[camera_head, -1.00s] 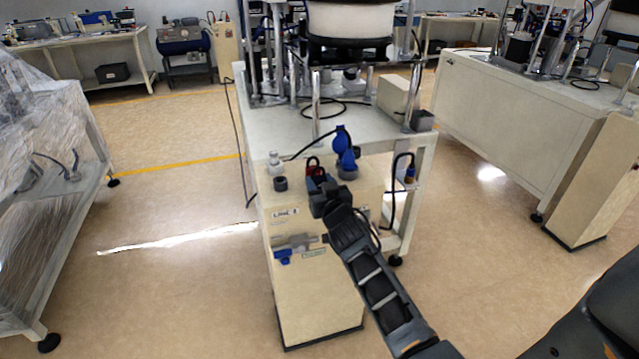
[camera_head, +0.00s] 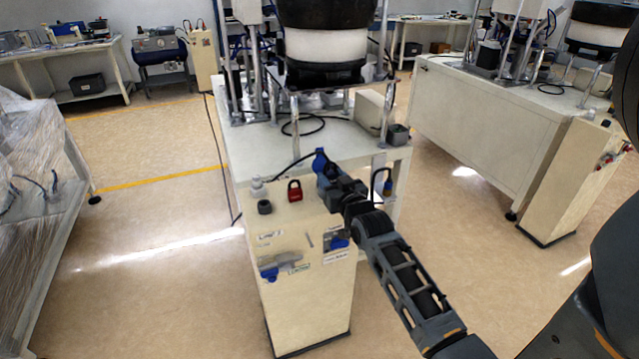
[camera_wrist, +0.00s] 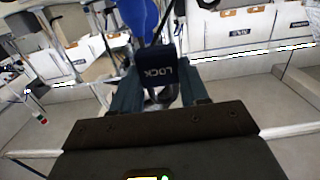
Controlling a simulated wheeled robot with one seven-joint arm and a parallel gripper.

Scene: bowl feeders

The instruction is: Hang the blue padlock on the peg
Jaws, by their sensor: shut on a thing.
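My gripper (camera_head: 328,180) is above the right part of the cream cabinet top. In the wrist view, its fingers (camera_wrist: 155,95) are shut on the dark blue padlock (camera_wrist: 155,70), whose LOCK lettering appears upside down. A grey curved piece, apparently its shackle, shows between the fingers. In the head view my gripper and wrist hide most of the padlock. A red padlock (camera_head: 294,191) stands on the cabinet top to the left of my gripper. I cannot make out the peg with certainty in either view.
The cream cabinet (camera_head: 305,300) has grey valves with blue handles, left (camera_head: 268,273) and right (camera_head: 338,243). A dark cup (camera_head: 264,207) and pale fitting (camera_head: 257,186) stand on top. Open floor lies left.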

